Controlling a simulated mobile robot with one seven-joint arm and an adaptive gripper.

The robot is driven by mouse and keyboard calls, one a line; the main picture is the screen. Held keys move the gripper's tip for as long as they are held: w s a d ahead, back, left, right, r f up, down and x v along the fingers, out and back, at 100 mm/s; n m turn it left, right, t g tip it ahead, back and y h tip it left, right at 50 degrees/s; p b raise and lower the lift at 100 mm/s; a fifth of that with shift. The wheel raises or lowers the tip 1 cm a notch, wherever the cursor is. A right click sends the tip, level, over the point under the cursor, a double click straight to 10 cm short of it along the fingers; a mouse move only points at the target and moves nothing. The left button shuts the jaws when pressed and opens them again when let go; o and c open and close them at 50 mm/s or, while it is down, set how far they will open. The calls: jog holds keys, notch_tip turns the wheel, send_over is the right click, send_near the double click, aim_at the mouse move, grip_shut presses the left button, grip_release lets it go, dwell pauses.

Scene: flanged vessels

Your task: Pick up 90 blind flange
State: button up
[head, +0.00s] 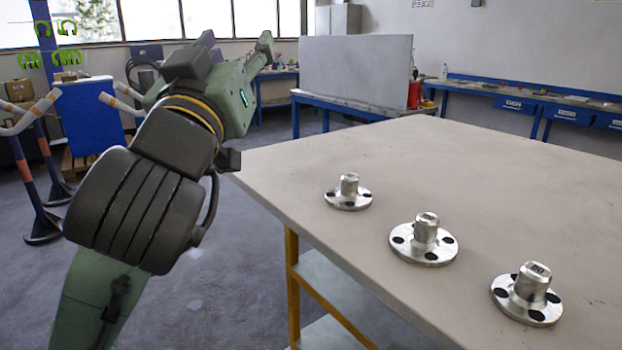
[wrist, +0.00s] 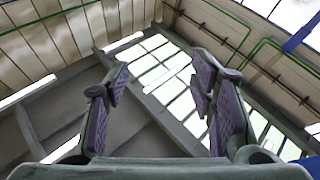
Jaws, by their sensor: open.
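Three silver blind flanges stand upright on the grey table, each a round disc with dark bolt holes and a central stub. The far-left flange (head: 348,193) is the smallest in the head view. The middle flange (head: 424,241) is nearer, and the right flange (head: 528,294) is nearest. Dark marks show on the stub tops; the right one looks like 80 or 90, and the others are too small to read. My gripper (wrist: 160,90) is open and empty. In the head view it is raised at the upper left, away from all flanges; the wrist view faces the ceiling.
The table (head: 330,260) is clear around the flanges, with its left edge towards my arm. Behind it stand a grey panel (head: 356,70) on a blue bench, a red container (head: 414,95) and a long workbench (head: 530,100). A blue bin (head: 88,122) stands at the left.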

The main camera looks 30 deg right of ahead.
jog(key=s+d+f+m+g+y, duration=0.1)
jog(key=s+d+f+g, duration=0.15)
jog(key=d+f, duration=0.35)
jog(key=s+d+f+g+y, duration=0.1)
jog(key=d+f+g+y, duration=0.15)
jog(key=d+f, duration=0.35)
jog(key=g+y, duration=0.2)
jog(key=y, duration=0.1)
send_near(350, 178)
jog(key=shift+w+d+r, duration=0.15)
jog(key=shift+d, duration=0.25)
jog(key=p+x, duration=0.1)
jog(key=x, duration=0.4)
jog(key=shift+a, duration=0.15)
jog(key=shift+f+p+x, duration=0.15)
jog(key=shift+p+x, duration=0.45)
jog(key=shift+x, duration=0.9)
jog(key=shift+f+p+x, duration=0.15)
jog(key=shift+p+x, duration=0.4)
jog(key=shift+x, duration=0.9)
jog(key=shift+a, duration=0.15)
jog(key=shift+c, duration=0.5)
grip_shut()
jog(key=shift+r, duration=0.15)
